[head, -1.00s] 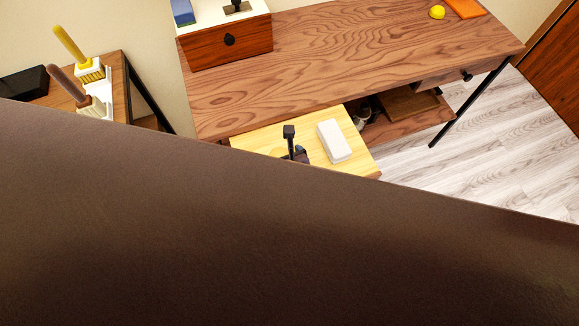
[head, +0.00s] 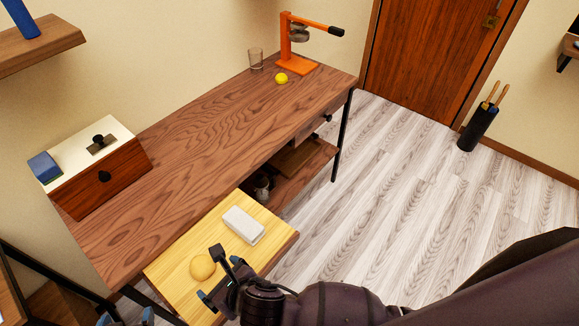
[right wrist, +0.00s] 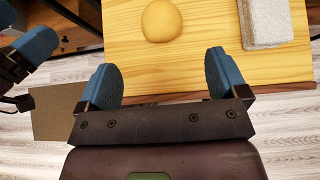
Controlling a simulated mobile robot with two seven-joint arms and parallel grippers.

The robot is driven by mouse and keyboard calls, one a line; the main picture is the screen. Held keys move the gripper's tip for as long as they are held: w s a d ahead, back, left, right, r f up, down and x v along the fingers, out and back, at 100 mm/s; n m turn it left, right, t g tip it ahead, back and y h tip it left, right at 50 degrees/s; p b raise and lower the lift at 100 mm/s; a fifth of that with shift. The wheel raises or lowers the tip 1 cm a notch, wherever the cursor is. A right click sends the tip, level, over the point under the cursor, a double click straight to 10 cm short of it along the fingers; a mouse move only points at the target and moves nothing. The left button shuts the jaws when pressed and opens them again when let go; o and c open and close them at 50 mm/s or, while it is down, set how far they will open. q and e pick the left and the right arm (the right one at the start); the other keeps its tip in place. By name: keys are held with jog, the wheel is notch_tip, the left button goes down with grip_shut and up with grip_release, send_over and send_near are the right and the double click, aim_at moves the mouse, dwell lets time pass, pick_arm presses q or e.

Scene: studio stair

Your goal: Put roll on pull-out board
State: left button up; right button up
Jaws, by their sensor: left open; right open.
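The round tan roll (head: 203,268) lies on the pale yellow wooden pull-out board (head: 172,265), near the board's front edge. In the right wrist view the roll (right wrist: 161,20) is ahead of my right gripper (right wrist: 161,78), whose blue fingers are apart with nothing between them. The head view shows my right gripper (head: 222,281) beside the roll, at the board's front edge. My left gripper (head: 127,318) is open at the bottom edge of the head view, mostly cut off. Its blue fingers also show at the left of the right wrist view (right wrist: 22,32).
A pale grey-white block (head: 243,225) lies on the board beyond the roll.

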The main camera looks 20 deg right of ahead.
jog(key=w+d+m+t+h, duration=0.25)
jog(key=d+m, duration=1.15)
jog(key=m, duration=0.9)
jog(key=s+d+f+m+h, duration=0.1)
jog(key=s+d+m+h, duration=0.1)
jog(key=d+m, duration=0.7)
jog(key=s+d+f+m+h, duration=0.1)
jog(key=s+d+m, duration=0.2)
jog(key=d+m, duration=0.7)
jog(key=shift+s+d+t+h, duration=0.25)
jog(key=shift+d+t+h, duration=0.1)
jog(key=shift+d, duration=0.1)
